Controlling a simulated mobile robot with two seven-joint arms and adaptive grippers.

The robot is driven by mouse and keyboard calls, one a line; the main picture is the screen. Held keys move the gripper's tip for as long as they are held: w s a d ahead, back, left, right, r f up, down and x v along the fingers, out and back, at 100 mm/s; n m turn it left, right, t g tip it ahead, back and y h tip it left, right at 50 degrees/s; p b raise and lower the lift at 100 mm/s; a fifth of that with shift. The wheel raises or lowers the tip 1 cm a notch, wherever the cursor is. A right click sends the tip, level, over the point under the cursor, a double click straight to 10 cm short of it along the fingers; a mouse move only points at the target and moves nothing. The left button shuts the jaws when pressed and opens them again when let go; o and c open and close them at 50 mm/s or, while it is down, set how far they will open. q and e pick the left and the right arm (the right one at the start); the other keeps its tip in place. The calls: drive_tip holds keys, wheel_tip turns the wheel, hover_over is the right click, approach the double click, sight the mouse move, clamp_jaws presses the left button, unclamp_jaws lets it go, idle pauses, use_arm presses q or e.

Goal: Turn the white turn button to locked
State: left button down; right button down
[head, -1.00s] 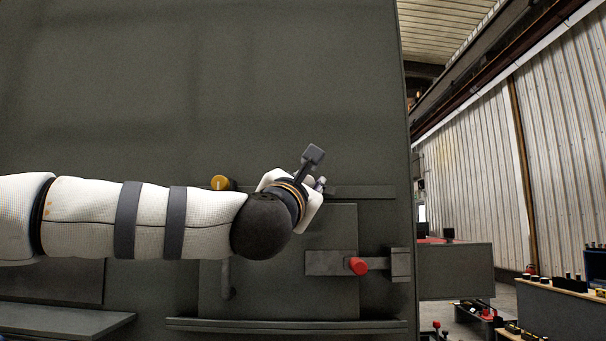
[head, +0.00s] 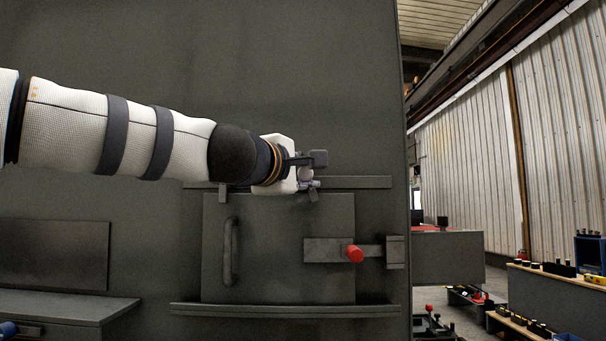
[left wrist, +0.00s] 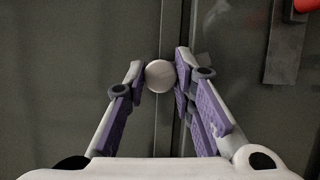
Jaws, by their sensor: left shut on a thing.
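The white turn button (left wrist: 160,76) is a round pale knob in the left wrist view. In the head view my left gripper (head: 309,183) is at the upper edge of a small door (head: 280,225) in the grey enclosure, by a horizontal rail. There the fingers and wrist largely hide the button, so its turned position is hard to tell. My right gripper is not in view.
A sliding bolt with a red knob (head: 355,254) sits on the door's right side; a vertical handle (head: 230,251) is on its left. A ledge (head: 285,309) runs below the door. A shelf (head: 65,308) juts out at lower left.

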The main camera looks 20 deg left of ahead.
use_arm(q)
drive_tip(key=shift+r+m+g+y, duration=0.15)
drive_tip(key=shift+m+g, duration=0.2)
drive_tip(key=shift+m, duration=0.6)
drive_tip(key=shift+r+m+g+y, duration=0.15)
drive_tip(key=shift+m+g, duration=0.2)
drive_tip(key=shift+m, duration=0.6)
drive_tip(key=shift+f, duration=0.1)
drive_tip(key=c, duration=1.3)
unclamp_jaws()
drive_tip(key=shift+c, duration=0.2)
drive_tip(key=shift+f, duration=0.1)
drive_tip(key=s+a+r, duration=0.1)
drive_tip(key=s, duration=1.1)
drive_tip(key=shift+r, duration=0.3)
